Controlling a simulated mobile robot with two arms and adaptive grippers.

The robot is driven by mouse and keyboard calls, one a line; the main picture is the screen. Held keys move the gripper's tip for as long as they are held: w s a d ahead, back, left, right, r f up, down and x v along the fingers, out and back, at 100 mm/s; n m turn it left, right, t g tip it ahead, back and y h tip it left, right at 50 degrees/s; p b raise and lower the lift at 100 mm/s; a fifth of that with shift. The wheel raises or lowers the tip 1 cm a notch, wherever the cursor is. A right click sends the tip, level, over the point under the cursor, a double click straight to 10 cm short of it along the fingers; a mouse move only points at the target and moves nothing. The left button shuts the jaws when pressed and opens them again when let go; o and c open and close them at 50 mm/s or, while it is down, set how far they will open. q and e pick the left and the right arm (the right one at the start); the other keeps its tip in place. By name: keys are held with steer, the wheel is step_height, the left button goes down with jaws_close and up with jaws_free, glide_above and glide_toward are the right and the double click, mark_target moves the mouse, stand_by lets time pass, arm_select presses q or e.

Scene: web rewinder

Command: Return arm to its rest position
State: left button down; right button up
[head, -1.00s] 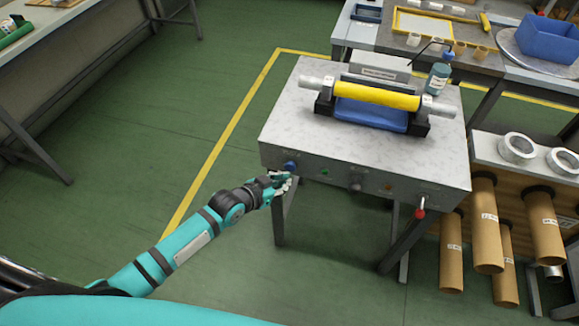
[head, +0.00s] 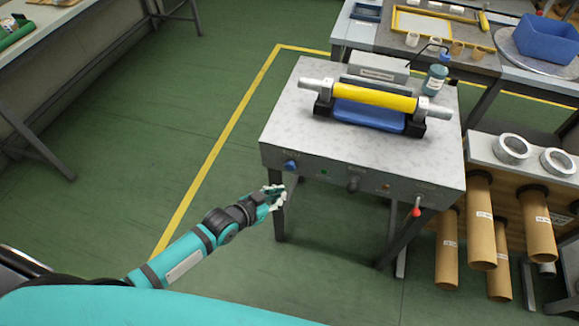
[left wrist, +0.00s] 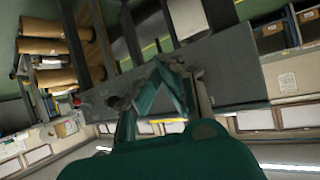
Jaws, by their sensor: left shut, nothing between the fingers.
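My left arm (head: 185,254) reaches in from the lower left in the head view. Its gripper (head: 274,195) is shut and empty, a little in front of and below the machine's front panel, apart from the blue knob (head: 291,165). In the left wrist view the gripper fingers (left wrist: 172,72) close together in front of the grey panel (left wrist: 232,72). The rewinder table (head: 290,118) carries a yellow roll (head: 374,96) on a metal shaft above a blue tray. My right gripper is not in view.
A red-tipped lever (head: 416,207) sticks out at the panel's right. Brown cardboard tubes (head: 481,222) hang from a rack at the right. A bottle (head: 435,79) stands at the table's back right. Green floor (head: 130,160) is clear to the left.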

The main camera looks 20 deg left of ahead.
arm_select(q)
steer(key=shift+f, duration=0.1)
stand_by(0.5)
steer(key=s+a+f+n+g+y, duration=0.15)
steer(key=s+a+f, duration=0.25)
steer(key=s+f, duration=0.6)
steer(key=s+a+f+n+g+y, duration=0.1)
steer(key=s+a+f+g+y, duration=0.4)
steer(key=f, duration=0.8)
steer(key=s+f+g, duration=0.1)
steer(key=s+f, duration=0.2)
steer(key=s, duration=0.5)
steer(key=s+f+g, duration=0.1)
steer(key=s+f, duration=0.3)
steer(key=s, duration=0.5)
steer(key=s+d+f+g+h, duration=0.1)
steer(key=s+f, duration=0.3)
steer(key=s, duration=0.5)
steer(key=shift+s+n, duration=0.15)
steer(key=shift+n, duration=0.2)
steer(key=shift+g, duration=0.25)
